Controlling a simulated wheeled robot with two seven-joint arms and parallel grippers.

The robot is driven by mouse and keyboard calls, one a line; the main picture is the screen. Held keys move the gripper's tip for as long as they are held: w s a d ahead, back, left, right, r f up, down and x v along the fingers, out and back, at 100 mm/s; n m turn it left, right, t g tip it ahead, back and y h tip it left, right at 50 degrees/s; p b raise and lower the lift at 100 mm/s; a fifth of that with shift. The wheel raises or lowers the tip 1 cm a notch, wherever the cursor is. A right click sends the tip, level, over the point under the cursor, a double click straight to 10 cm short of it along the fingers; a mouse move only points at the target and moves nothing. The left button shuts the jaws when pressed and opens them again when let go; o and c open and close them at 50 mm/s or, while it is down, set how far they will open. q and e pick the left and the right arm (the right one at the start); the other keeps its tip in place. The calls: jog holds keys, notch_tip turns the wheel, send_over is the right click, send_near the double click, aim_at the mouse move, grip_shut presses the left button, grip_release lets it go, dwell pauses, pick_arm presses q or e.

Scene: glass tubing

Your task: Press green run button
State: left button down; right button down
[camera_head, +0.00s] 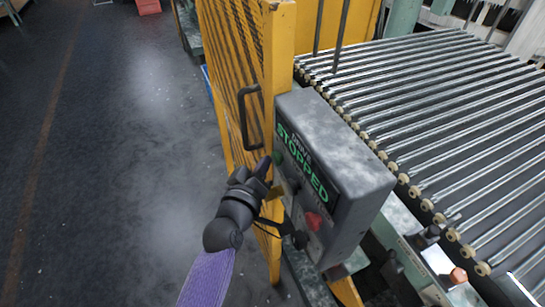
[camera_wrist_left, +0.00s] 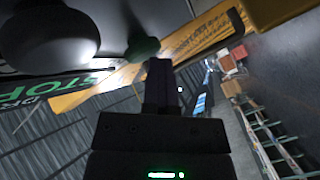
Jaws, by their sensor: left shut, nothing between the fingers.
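The grey control box (camera_head: 335,160) stands beside the yellow guard, its panel reading "DRIVE STOPPED" in green letters. The green button (camera_wrist_left: 143,49) shows in the left wrist view as a dark green knob on the panel, close to my fingertips. Whether they touch it I cannot tell. In the head view, the fingertips hide most of that part of the panel. My left gripper (camera_head: 264,168) is shut and empty at the panel's left side; its fingers also show in the left wrist view (camera_wrist_left: 158,75). A red button (camera_head: 314,220) sits lower on the panel. My right gripper is not in view.
A yellow mesh guard (camera_head: 284,60) with a black handle (camera_head: 245,115) stands just behind my left gripper. A roller conveyor (camera_head: 440,100) runs to the right. Open floor (camera_head: 130,150) lies left.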

pick_arm(q)
jog(key=shift+s+r+p, duration=0.45)
jog(key=shift+a, duration=0.15)
jog(key=a, duration=0.1)
jog(key=s+a, duration=0.1)
jog(key=a, duration=0.3)
jog(key=shift+s, duration=0.25)
dwell(0.5)
